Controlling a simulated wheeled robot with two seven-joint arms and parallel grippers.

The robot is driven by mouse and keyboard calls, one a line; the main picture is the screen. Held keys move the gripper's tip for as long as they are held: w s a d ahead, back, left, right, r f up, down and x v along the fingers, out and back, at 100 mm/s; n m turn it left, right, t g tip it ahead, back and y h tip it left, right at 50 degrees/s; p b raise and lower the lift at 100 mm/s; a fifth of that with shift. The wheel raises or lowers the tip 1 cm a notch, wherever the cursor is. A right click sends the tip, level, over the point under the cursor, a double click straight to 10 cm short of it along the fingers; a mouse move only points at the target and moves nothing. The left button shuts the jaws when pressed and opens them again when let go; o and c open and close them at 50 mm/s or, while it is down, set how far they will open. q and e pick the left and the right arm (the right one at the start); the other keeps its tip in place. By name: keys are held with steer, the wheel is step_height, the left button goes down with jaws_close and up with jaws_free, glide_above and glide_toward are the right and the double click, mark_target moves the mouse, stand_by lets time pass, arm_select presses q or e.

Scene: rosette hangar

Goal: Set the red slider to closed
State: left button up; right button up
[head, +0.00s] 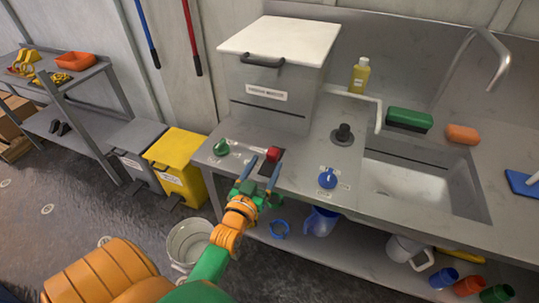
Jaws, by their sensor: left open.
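The red slider (274,154) is a small red block at the far end of a short dark track on the steel counter. Small pale labels lie near it, too small to read. My left gripper (262,169) is open, with its two blue-grey fingers pointing away over the counter's front edge. The fingers are just on the near side of the red slider, spread to either side of the track. I see nothing held between them. I cannot tell whether a finger touches the counter. My right gripper is not in view.
A green knob (221,147), a blue knob (327,178) and a black knob (343,134) stand around the slider. A grey box with a white lid (279,40) is behind it. The sink (407,188) is to the right. A bucket (188,243) and yellow bin (178,165) stand below left.

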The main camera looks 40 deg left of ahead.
mark_target(271, 156)
arm_select(q)
steer(key=x, duration=0.6)
steer(key=shift+w+a, duration=0.15)
steer(key=shift+w, duration=0.1)
steer(key=shift+s, duration=0.1)
steer(key=shift+c, duration=1.3)
jaws_close()
